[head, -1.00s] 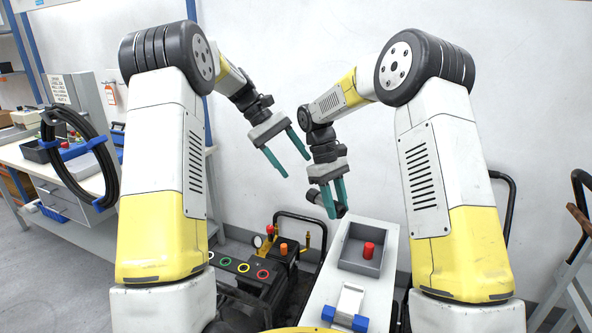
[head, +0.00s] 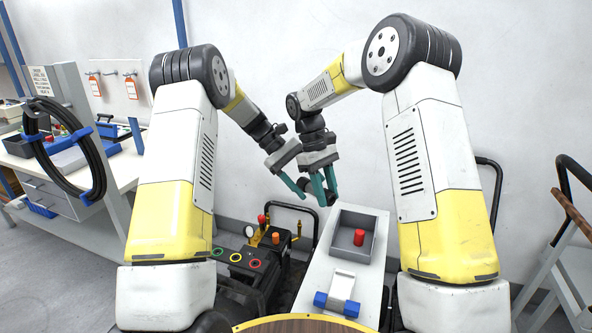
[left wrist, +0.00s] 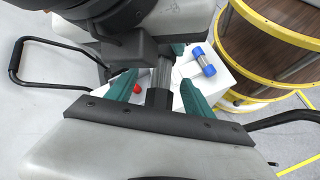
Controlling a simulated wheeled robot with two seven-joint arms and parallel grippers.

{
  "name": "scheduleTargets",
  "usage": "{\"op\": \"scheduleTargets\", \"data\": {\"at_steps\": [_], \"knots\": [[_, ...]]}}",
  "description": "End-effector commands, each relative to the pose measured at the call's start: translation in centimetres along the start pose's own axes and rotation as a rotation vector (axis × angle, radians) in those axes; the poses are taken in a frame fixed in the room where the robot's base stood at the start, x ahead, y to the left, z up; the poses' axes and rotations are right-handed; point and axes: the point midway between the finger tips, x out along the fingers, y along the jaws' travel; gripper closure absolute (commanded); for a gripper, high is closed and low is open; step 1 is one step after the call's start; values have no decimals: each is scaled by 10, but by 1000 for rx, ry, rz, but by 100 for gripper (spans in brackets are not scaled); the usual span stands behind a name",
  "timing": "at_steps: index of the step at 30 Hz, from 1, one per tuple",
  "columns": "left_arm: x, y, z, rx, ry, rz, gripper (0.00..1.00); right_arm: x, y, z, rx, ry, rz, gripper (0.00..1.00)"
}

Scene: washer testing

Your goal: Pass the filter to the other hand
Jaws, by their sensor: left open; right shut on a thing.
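The filter (left wrist: 162,74), a grey ribbed cylinder with a dark end, stands between the fingers of my left gripper (left wrist: 160,92) in the left wrist view. In the head view only a small dark part of the filter (head: 332,199) shows by the right fingertips. My right gripper (head: 325,190) is shut on the filter; its teal fingers point down. My left gripper (head: 303,186) is open, its fingers on either side of the filter. I cannot tell whether they touch it. The two grippers overlap in the head view.
A round wooden top (head: 305,325) lies at the front.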

Motion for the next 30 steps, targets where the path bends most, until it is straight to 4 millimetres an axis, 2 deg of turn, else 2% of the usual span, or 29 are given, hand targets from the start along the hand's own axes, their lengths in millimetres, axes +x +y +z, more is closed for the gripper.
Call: {"op": "scheduleTargets", "data": {"at_steps": [3,6,17,24,26,27,28,30], "knots": [[16,0,0,0,-1,-1,39,0,0,0,0,0,0,100],[23,0,0,1,-1,-1,39,0,0,0,0,0,0,100],[27,0,0,1,1,0,39,0,0,0,0,0,0,100],[27,0,0,1,1,0,86,0,0,0,-1,0,0,100],[27,0,0,1,1,0,98,0,0,0,-1,0,0,100],[26,0,0,1,1,0,100,0,0,0,-1,0,0,100],[26,1,0,2,1,1,100,0,0,0,-1,0,0,63],[26,1,0,2,1,1,100,0,0,0,-1,0,0,49]]}}
